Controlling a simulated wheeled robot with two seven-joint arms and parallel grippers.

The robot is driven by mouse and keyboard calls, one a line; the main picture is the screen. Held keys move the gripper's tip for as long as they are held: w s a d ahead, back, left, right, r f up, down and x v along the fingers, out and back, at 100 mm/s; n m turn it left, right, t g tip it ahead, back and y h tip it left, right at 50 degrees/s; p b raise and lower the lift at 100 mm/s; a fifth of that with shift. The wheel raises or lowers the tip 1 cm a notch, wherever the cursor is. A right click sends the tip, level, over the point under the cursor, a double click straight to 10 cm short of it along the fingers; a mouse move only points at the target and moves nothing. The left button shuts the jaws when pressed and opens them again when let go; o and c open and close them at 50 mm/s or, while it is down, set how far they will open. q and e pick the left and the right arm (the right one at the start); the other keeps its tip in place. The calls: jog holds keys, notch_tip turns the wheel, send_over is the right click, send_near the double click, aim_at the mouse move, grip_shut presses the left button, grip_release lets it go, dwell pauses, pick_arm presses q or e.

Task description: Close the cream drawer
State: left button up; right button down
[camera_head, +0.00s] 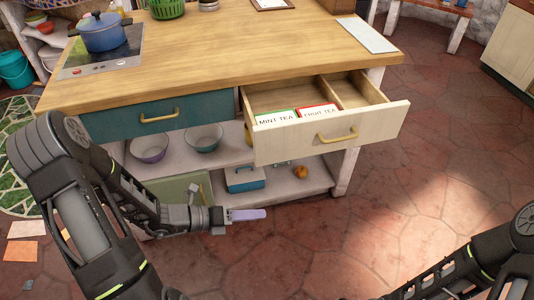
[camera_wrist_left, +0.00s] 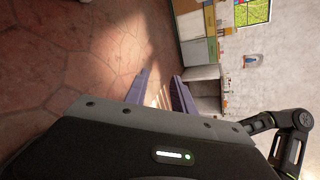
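The cream drawer (camera_head: 380,122) is pulled out of the counter at the right in the head view, and its inside shows. Its front has a brass handle (camera_head: 337,136). Mint tea (camera_head: 275,118) and fruit tea (camera_head: 318,111) boxes lie in it. My left gripper (camera_head: 250,214) is below and left of the drawer front, apart from it. In the left wrist view (camera_wrist_left: 160,84) its two purple fingers are spread with nothing between them. My right arm comes in at the lower right; its gripper is out of view.
The wooden counter (camera_head: 215,52) holds a blue pot (camera_head: 102,32) on a hob. A teal drawer (camera_head: 110,122) beside the cream one is shut. Bowls and a blue box (camera_head: 243,180) stand on the shelves below. The tiled floor in front of the cream drawer is clear.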

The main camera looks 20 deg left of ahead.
aim_at(276, 154)
pick_arm(q)
jog(key=w+a+r+n+t, duration=0.1)
jog(key=r+n, duration=0.1)
jog(key=r, duration=0.1)
jog(key=w+a+r+n+t, duration=0.1)
jog(key=w+r+n+t, duration=0.1)
jog(key=r+n, duration=0.1)
jog(key=w+a+r+n+t, duration=0.1)
jog(key=w+r+n+t, duration=0.1)
jog(key=r, duration=0.1)
jog(key=shift+n+h, duration=0.4)
jog(key=c, duration=0.4)
jog(key=shift+c, duration=1)
grip_shut()
jog(key=w+d, duration=0.1)
jog(key=w, duration=0.2)
jog(key=w+d, duration=0.2)
jog(key=w, duration=0.2)
jog(key=w+d, duration=0.1)
jog(key=w, duration=0.2)
jog(key=shift+w+d, duration=0.15)
jog(key=shift+d, duration=0.15)
jog(key=shift+w+a, duration=0.25)
jog(key=shift+w, duration=0.05)
